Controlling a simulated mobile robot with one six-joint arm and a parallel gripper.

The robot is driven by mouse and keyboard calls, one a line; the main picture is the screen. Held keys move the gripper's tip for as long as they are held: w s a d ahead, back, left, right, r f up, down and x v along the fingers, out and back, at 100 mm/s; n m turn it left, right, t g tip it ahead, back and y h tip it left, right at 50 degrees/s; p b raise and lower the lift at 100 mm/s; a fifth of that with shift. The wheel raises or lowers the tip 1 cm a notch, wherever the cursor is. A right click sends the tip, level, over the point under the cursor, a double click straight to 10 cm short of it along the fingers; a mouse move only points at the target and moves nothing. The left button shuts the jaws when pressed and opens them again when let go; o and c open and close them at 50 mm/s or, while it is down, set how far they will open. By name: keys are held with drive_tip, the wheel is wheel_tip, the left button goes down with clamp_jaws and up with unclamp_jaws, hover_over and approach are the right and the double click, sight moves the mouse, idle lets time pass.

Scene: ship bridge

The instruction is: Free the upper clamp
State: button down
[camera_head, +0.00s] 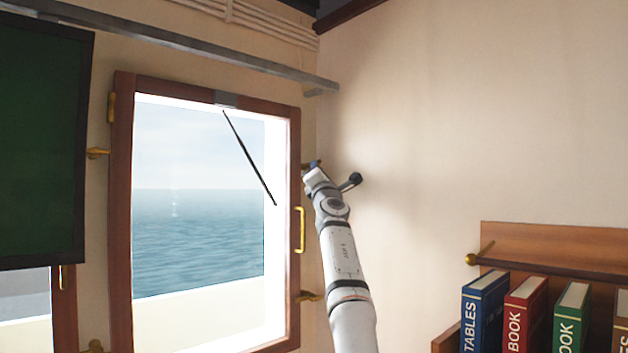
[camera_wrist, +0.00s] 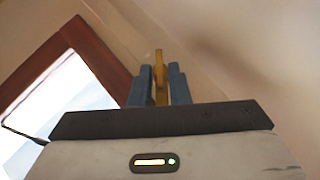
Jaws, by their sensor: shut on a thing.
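The upper clamp (camera_head: 307,166) is a small brass piece at the right edge of the wooden window frame, high on that side. In the head view my gripper (camera_head: 314,168) is at it and covers most of it. In the wrist view the brass clamp (camera_wrist: 160,72) stands upright between the two blue-grey fingers of my gripper (camera_wrist: 160,88), which are shut on it. The wooden window frame (camera_head: 294,185) also shows in the wrist view (camera_wrist: 95,48), left of the fingers. The window looks shut; how the clamp's inner end meets the frame is hidden.
A lower brass clamp (camera_head: 308,296) and a brass handle (camera_head: 300,230) sit on the same side of the window. A grey rail (camera_head: 200,46) runs above. A dark green screen (camera_head: 40,140) hangs at left. A bookshelf (camera_head: 550,245) stands at lower right.

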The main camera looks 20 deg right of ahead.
drive_tip(key=shift+d+n+t+y+p, duration=0.15)
drive_tip(key=shift+n+t+y+p, duration=0.4)
drive_tip(key=shift+n+y, duration=1.35)
drive_tip(key=shift+d+n+t+y+p, duration=0.15)
drive_tip(key=shift+n+t+y+p, duration=0.35)
drive_tip(key=shift+n+y, duration=1.4)
drive_tip(key=shift+n+h, duration=0.3)
drive_tip(key=shift+h, duration=0.2)
drive_tip(key=c, duration=1.4)
unclamp_jaws()
drive_tip(key=shift+w, duration=0.1)
drive_tip(key=shift+f, duration=0.15)
drive_tip(key=shift+b+v, duration=3.85)
drive_tip(key=shift+b, duration=2.2)
